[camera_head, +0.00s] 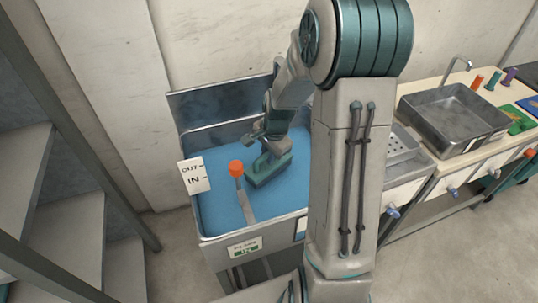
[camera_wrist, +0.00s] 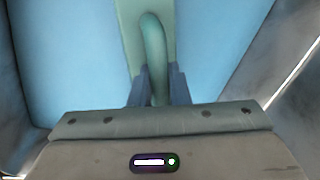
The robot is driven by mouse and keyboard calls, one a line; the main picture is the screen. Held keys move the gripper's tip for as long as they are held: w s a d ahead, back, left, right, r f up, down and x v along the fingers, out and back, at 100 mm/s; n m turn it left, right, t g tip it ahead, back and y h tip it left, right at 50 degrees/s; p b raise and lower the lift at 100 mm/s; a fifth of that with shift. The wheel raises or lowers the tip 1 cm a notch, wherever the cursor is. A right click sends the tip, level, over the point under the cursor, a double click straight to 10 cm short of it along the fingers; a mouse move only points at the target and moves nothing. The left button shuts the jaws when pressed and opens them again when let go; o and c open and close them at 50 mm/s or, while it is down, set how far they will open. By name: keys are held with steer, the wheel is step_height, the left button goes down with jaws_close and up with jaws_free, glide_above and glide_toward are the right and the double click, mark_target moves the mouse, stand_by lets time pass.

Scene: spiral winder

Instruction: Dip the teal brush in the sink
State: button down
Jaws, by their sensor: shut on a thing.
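The teal brush (camera_head: 268,171) is in my gripper, low inside the blue-filled basin (camera_head: 215,228) on the left of the head view. My gripper (camera_head: 264,151) points down and is shut on the brush's handle. In the wrist view the curved teal handle (camera_wrist: 153,50) sits between the two dark fingers of my gripper (camera_wrist: 158,88), with the paler brush body behind it and blue all around. I cannot tell how deep the brush sits in the blue. A grey metal sink (camera_head: 468,108) with a tap stands on the counter at the right.
A lever with an orange knob (camera_head: 237,168) rises at the basin's front, beside an OUT/IN sign (camera_head: 194,175). The basin's metal walls stand close on both sides. A perforated tray (camera_head: 402,145) lies right of my arm; stairs (camera_head: 62,215) are at far left.

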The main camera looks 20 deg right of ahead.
step_height(320, 180, up, 14)
steer(key=p, duration=0.9)
steer(key=shift+r+p, duration=0.25)
steer(key=shift+p, duration=0.05)
steer(key=shift+f, duration=0.1)
